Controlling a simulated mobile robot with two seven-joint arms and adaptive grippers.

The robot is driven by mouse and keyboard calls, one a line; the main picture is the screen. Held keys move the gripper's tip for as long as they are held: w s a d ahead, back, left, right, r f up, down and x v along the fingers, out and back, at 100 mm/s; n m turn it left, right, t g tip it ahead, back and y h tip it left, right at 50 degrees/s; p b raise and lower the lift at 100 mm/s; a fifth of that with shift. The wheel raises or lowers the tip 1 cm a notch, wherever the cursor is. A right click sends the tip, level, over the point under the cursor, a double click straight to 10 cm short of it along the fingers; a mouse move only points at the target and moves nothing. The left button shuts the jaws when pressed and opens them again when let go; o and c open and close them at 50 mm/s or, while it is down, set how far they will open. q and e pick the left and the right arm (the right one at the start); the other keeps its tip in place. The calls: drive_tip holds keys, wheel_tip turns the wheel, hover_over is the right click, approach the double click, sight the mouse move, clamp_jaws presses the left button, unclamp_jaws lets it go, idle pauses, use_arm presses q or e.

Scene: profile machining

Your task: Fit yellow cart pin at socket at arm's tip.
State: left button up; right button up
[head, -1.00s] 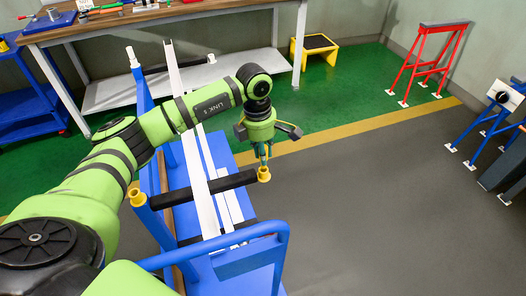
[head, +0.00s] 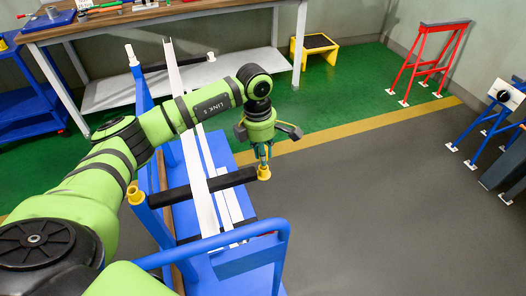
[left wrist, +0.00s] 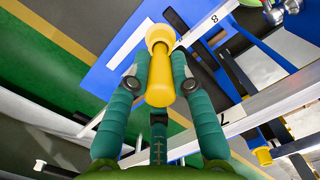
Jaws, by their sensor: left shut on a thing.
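My left gripper (head: 263,156) points down at the far right end of a black cart arm (head: 232,180). It is shut on a yellow cart pin (head: 264,173), which shows at the arm's tip in the head view. My right gripper is not in view.
Another yellow piece (head: 137,196) is at the black arm's left end. White profiles (head: 204,190) lie across the cart's arms. The cart's blue handle rail (head: 225,240) stands in front.

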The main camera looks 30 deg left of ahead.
use_arm(q)
drive_tip(key=shift+f+b, duration=1.1)
drive_tip(key=shift+f, duration=0.25)
drive_tip(key=o, duration=1)
drive_tip(key=shift+r, duration=0.15)
wheel_tip(320, 180, up, 12)
drive_tip(key=a, duration=0.1)
